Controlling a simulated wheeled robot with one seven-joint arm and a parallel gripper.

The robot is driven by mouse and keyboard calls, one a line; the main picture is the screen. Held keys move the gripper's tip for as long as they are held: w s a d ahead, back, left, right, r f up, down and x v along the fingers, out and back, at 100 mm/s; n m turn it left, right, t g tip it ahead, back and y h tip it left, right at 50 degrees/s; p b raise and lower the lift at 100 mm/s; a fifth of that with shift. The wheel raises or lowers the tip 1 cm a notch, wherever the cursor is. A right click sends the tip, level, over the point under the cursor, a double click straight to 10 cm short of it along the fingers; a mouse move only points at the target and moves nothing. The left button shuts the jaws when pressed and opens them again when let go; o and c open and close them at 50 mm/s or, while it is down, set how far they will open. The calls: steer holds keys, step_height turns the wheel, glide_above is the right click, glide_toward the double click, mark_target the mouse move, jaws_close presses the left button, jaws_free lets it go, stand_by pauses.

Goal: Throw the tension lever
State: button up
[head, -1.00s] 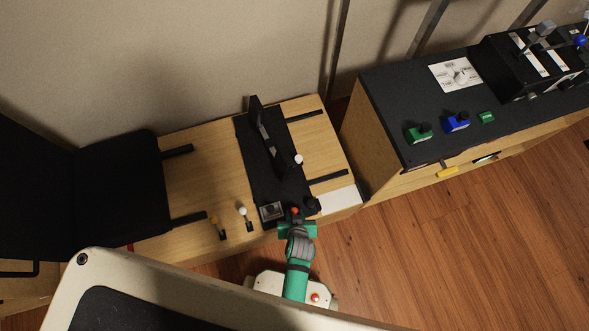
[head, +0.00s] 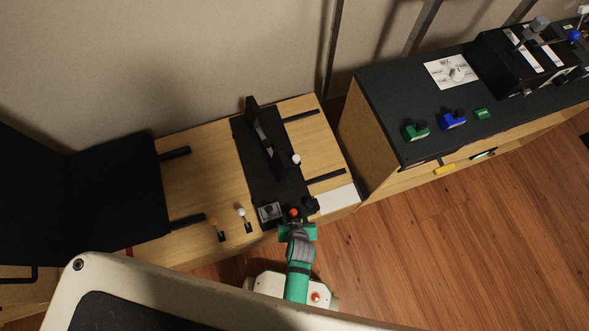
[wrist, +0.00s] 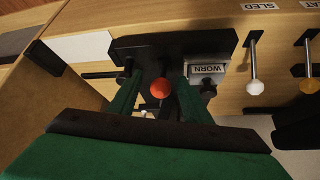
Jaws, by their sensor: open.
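A red-orange ball knob (head: 293,212) sits at the near end of a black panel (head: 252,160) on the wooden desk. No label reading "tension" is legible. My gripper (head: 297,226) is open at the desk's front edge, close to this knob. In the wrist view the red-orange knob (wrist: 160,88) shows between the two green fingers of my gripper (wrist: 158,80), with a gap on each side. The knob's shaft is mostly hidden. A label reading "WORN" (wrist: 209,69) is just right of the fingers.
A white-knobbed lever (head: 242,213) and an orange-knobbed lever (head: 214,222) stand left of the panel; the wrist view shows a "SLED" label (wrist: 259,6). Another white knob (head: 296,160) is farther back. A dark-topped console (head: 390,100) stands right. Wooden floor (head: 440,250) is clear.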

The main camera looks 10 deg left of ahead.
steer(key=v, duration=1)
steer(key=shift+s+r, duration=0.2)
steer(key=shift+r, duration=0.1)
steer(key=shift+w+d, duration=0.1)
steer(key=shift+s, duration=0.2)
